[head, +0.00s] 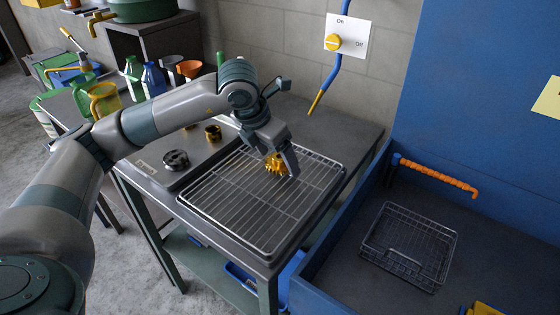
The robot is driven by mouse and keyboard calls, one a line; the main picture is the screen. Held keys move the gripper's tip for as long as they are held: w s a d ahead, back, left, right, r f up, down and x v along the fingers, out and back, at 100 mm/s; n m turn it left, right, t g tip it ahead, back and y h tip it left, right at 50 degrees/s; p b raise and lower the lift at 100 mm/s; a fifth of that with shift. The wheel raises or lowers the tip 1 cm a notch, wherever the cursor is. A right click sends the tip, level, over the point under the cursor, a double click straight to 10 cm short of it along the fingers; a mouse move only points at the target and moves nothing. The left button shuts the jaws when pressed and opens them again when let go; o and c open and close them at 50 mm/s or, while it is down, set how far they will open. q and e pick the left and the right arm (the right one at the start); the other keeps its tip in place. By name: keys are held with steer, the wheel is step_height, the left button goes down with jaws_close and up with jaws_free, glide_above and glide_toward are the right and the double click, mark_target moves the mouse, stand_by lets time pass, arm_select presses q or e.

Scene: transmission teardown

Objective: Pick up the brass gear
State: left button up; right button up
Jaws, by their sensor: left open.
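The brass gear (276,164) is a small golden toothed part on the wire rack (232,219) that lies on the metal table. My left gripper (282,160) is directly above and around the gear, pointing down, with its fingers apart. One finger shows to the right of the gear; part of the gear is hidden by the gripper. I cannot tell whether the fingers touch it. My right gripper is not in the picture.
A dark round part (175,160) and a small brass cup-like part (213,133) stand left of the rack. Several jugs and bottles stand at the back left. A blue-walled basin with a wire basket (409,246) is at the right, below an orange spout (437,175).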

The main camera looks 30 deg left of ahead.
mark_target(280, 160)
arm_select(q)
steer(key=shift+c, duration=0.7)
steer(key=c, duration=1.6)
steer(key=shift+r, duration=0.2)
